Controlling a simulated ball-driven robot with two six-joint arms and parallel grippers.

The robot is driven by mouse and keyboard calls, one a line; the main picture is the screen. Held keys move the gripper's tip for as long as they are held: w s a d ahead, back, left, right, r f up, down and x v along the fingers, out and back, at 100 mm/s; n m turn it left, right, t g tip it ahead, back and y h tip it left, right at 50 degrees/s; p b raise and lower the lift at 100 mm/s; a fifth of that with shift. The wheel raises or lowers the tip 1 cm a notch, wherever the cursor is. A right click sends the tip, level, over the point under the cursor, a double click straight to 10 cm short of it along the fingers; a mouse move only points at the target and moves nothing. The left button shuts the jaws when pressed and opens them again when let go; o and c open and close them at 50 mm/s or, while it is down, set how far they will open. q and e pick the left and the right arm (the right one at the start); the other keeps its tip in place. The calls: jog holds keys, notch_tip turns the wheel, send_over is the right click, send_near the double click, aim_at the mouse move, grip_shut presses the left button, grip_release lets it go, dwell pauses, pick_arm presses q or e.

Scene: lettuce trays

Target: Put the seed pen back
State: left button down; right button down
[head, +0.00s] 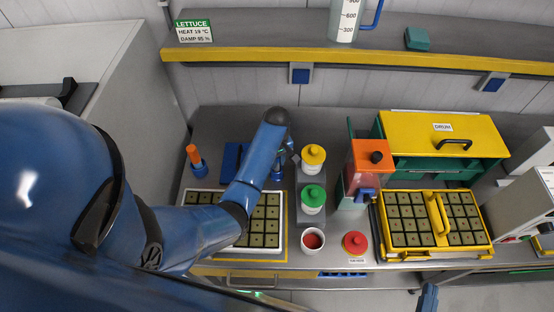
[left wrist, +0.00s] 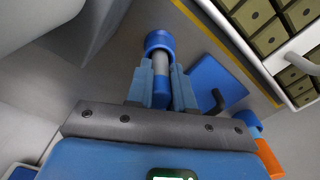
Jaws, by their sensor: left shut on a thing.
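My left gripper (head: 284,157) is above the bench, over a blue holder (head: 278,173), and partly hidden by my own arm. In the left wrist view its two blue fingers (left wrist: 158,92) are shut on the seed pen (left wrist: 160,66), which shows a blue body and a grey shaft. The shaft points at the round blue holder (left wrist: 158,41); I cannot tell whether its tip is inside. A small blue and dark part of my right arm (head: 428,298) shows at the bottom edge; its finger state is unclear.
An orange-handled tool (head: 193,153) stands in another blue holder left of a blue pad (head: 232,158). A seedling tray (head: 287,247) lies in front. White bottles with yellow (head: 313,155) and green (head: 313,195) caps stand close right. A yellow tray (head: 383,250) is further right.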

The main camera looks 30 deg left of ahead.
pick_arm(q)
jog(key=shift+f, duration=0.15)
jog(key=c, duration=0.9)
grip_release()
notch_tip(320, 180, up, 3)
jog(key=p, duration=0.3)
jog(key=shift+r, duration=3)
